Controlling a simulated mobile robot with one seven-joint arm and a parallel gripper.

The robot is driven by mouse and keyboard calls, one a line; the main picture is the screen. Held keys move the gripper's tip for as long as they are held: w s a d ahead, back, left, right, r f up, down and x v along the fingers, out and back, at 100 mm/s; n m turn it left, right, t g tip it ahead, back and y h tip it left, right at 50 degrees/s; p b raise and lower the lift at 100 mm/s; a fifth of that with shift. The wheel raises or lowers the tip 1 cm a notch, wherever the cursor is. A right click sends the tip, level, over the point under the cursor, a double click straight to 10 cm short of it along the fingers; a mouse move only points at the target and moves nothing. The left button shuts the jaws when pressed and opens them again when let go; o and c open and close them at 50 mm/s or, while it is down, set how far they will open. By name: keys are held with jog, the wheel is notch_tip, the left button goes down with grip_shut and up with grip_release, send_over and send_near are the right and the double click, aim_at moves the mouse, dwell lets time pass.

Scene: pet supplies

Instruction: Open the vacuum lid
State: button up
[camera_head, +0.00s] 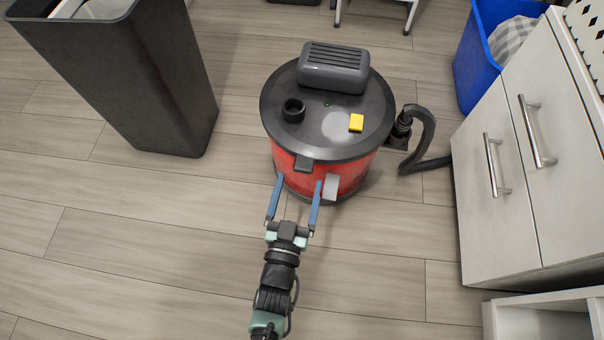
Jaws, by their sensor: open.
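A vacuum (284,158) with a round red body stands upright on the floor in the middle of the head view. Its dark grey lid (290,128) sits flat on the body and appears closed. A dark latch tab (303,163) sits at the front rim. My gripper (298,180) is open, its two blue fingers spread in front of the vacuum just below the latch tab. I cannot tell whether the fingers touch the body.
A tall dark bin (150,85) stands at the left. A white cabinet (497,225) with metal handles and a blue bin (478,62) stand at the right. A black hose (428,140) runs from the vacuum toward the cabinet. The wooden floor (130,255) is clear at the lower left.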

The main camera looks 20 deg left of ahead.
aim_at(302, 172)
jog(key=shift+b+x, duration=0.65)
jog(key=shift+x, duration=1.4)
grip_shut()
